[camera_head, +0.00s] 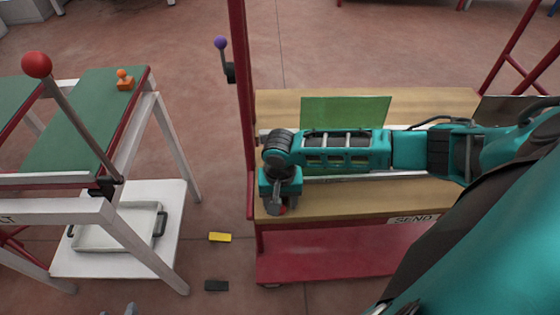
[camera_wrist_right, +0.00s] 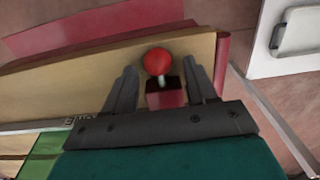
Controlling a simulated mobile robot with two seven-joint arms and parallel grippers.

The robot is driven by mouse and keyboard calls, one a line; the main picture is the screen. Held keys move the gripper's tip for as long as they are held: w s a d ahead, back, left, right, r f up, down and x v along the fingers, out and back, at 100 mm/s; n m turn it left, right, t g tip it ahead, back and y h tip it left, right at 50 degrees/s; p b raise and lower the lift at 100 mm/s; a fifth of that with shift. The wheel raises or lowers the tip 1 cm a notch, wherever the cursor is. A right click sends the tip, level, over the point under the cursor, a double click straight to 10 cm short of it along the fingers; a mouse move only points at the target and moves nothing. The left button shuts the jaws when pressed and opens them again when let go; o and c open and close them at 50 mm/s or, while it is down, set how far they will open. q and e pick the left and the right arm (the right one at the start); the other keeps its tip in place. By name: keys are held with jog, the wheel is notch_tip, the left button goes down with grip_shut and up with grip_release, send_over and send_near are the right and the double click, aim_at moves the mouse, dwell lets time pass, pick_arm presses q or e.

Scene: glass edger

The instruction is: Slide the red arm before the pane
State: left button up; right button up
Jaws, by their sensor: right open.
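The red arm shows in the right wrist view as a red ball knob (camera_wrist_right: 158,62) on a short pin above a dark red block (camera_wrist_right: 166,97). In the head view only a bit of red (camera_head: 283,209) shows under my right gripper (camera_head: 279,207). That gripper is over the left front of the wooden bed. In the wrist view its two fingers (camera_wrist_right: 160,75) stand apart, one each side of the knob, with gaps visible. The green pane (camera_head: 345,111) stands behind my right arm, its lower part hidden. Small grey tips at the head view's bottom edge may be my left gripper.
The wooden bed (camera_head: 440,104) sits on a red frame marked SEND. A red post with a purple-knobbed lever (camera_head: 221,43) rises at its left. Further left, a green-topped table (camera_head: 95,110) carries a red-ball lever (camera_head: 37,65) and an orange knob (camera_head: 124,80). Yellow (camera_head: 220,237) and black blocks lie on the floor.

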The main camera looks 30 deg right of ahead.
jog(key=shift+c, duration=0.3)
grip_shut()
dwell(0.3)
